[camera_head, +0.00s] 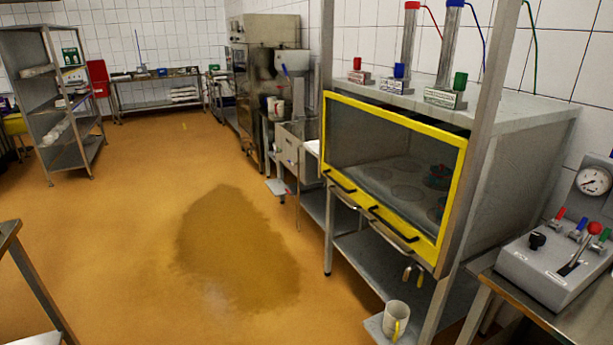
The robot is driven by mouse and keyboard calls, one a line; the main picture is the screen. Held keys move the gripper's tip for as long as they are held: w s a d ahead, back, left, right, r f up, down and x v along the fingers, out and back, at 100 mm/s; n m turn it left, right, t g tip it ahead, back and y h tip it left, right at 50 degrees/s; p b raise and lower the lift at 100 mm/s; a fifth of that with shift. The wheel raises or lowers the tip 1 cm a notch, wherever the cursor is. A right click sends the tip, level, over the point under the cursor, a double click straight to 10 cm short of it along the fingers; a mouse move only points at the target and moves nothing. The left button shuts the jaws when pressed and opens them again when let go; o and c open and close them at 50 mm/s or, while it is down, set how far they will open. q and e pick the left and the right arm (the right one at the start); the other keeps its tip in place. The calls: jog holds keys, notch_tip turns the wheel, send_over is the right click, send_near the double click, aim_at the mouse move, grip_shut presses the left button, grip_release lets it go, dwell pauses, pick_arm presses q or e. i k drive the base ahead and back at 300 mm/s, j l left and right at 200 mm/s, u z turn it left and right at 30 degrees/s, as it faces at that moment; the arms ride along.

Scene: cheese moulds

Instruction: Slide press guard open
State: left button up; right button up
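The press guard (453,197) is a yellow-framed clear panel on the front of the steel press (540,110) at the right. It appears down over the press opening. Black handles run along its lower edge; one handle (394,224) is near the lower right and another (339,181) near the lower left. Through the panel I see round marks on the press bed and a dark green and red item (438,177) at its right end. Neither of my grippers is in view.
A control box (560,265) with coloured levers and a gauge stands on a table at the right. A white mug (396,320) sits on a low shelf below the press. Open floor with a dark wet patch (238,250) lies left of the press.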

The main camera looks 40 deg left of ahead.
aim_at(430, 250)
jog(key=u, duration=1.05)
jog(key=i+l+z, duration=0.25)
jog(key=z, duration=0.25)
jog(key=i+l+z, duration=0.1)
jog(key=i+z, duration=0.25)
jog(key=z, duration=0.15)
